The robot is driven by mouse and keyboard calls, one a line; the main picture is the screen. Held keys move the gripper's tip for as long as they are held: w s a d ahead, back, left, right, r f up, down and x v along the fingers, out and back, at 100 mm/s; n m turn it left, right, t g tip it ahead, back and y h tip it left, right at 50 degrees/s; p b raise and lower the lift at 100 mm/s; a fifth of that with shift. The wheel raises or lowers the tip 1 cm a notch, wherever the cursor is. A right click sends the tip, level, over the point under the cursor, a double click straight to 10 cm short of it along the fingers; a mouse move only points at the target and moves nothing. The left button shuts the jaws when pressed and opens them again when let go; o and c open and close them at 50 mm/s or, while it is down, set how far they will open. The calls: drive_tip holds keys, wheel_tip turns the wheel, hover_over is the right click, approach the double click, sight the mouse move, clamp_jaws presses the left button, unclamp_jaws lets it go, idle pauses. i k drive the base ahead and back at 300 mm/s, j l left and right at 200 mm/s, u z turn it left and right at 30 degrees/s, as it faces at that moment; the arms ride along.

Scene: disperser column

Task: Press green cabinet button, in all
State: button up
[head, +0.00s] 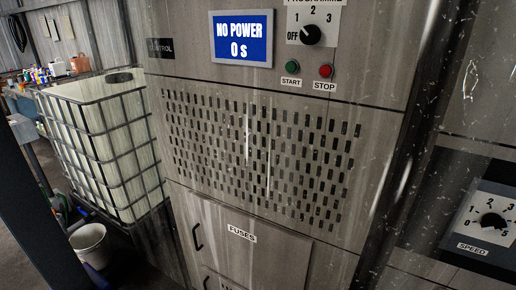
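The green button (292,67) is on the upper front of the grey metal cabinet (190,190), above a START label (291,82). A red button (326,71) sits to its right, above a STOP label (324,86). A blue display (242,38) to the left reads "NO POWER 0 s". Above the buttons is a black programme knob (310,34) with marks OFF, 1, 2 and 3; its exact setting is hard to tell. My gripper is not in view.
A vented panel (262,150) and a FUSES door (255,255) with a handle are below. A caged white tank (105,145) and a bucket (90,243) stand at left. A SPEED dial (493,221) is at right. Bottles (58,70) sit at the back left.

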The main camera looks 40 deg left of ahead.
sight(291, 67)
drive_tip(key=u, duration=1.5)
